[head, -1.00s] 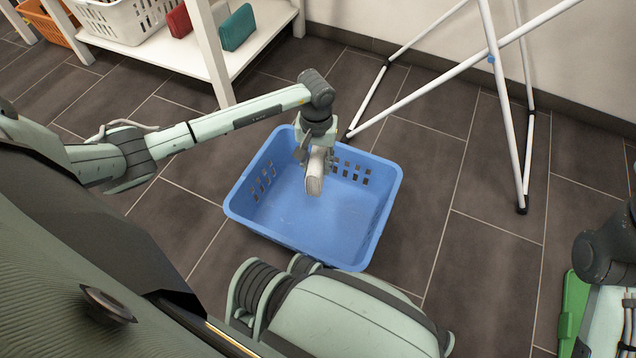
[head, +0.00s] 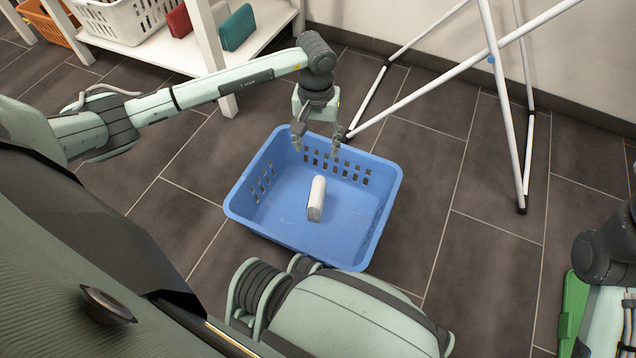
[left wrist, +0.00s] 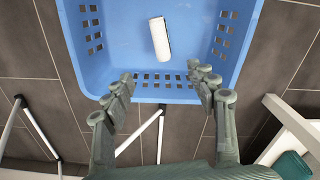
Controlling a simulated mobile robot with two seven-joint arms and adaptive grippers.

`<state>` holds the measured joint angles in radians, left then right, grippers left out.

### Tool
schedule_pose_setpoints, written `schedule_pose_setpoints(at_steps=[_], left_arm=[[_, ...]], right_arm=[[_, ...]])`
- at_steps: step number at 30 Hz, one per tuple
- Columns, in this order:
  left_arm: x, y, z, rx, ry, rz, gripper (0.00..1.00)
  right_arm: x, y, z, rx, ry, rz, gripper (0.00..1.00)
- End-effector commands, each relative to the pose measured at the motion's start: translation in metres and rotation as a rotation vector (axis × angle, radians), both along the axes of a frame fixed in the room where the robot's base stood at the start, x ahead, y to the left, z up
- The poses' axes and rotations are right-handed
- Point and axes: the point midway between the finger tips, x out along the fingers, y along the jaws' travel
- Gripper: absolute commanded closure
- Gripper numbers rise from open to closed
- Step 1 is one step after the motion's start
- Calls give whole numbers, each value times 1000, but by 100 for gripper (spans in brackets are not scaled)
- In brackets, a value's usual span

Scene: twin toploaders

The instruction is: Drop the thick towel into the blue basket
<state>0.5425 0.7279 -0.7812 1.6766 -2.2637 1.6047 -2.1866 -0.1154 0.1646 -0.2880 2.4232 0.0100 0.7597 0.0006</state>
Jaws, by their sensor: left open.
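The towel (head: 317,198), a small white roll, lies on the floor of the blue basket (head: 372,238), near its middle. In the left wrist view the towel (left wrist: 159,39) lies inside the basket (left wrist: 125,70), clear of the fingers. My left gripper (head: 316,150) is open and empty above the basket's back edge. The left wrist view shows its fingers (left wrist: 163,90) spread apart with nothing between them. The right gripper's fingers do not show.
A white drying rack (head: 497,75) stands on the floor behind and right of the basket. A white shelf (head: 262,38) at the back left bears a white basket (head: 125,20) and folded cloths (head: 237,28). A green object (head: 573,310) is at lower right. Tiled floor right of the basket is clear.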

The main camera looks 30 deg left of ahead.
Motion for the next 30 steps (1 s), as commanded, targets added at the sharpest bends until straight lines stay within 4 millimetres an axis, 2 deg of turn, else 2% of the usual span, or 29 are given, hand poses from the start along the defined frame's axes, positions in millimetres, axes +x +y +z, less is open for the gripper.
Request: schedule_pose_setpoints(at_steps=[3, 9, 25, 28, 30], left_arm=[[1, 1, 22, 3, -4, -1, 42], [0, 0, 41, 0, -1, -1, 42], [0, -1, 43, -3, 1, 1, 42], [-6, -17, 43, -48, 12, 17, 42], [-16, -43, 43, -127, 37, 50, 42]], right_arm=[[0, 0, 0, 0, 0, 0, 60], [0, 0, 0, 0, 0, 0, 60], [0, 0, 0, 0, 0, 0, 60], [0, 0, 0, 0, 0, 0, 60], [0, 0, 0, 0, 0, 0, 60]])
